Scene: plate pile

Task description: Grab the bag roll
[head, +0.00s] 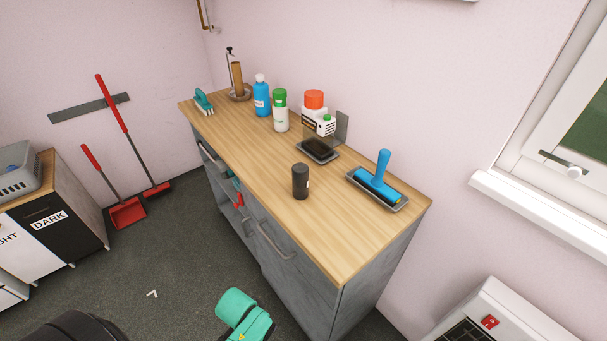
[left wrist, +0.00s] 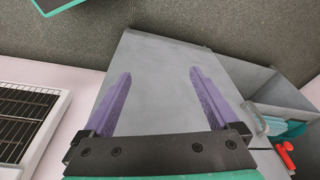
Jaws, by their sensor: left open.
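A black upright cylinder with a small pale mark, which looks like the bag roll (head: 300,181), stands on the wooden countertop (head: 330,245) in the head view, near its front edge. It does not show in the left wrist view. My left gripper (left wrist: 160,74) is open and empty, with two purple fingers apart in front of a plain grey cabinet panel (left wrist: 155,95). In the head view no gripper fingers show; only a teal arm part is at the bottom, below the counter's front. My right gripper is not in view.
Near the roll are a small dark tray (head: 318,151) and a blue-handled roller (head: 378,178) on a grey tray. Bottles (head: 262,96) and a brush (head: 204,101) stand further back. Drawer handles (head: 275,241) jut from the cabinet front. The counter's near right end is clear.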

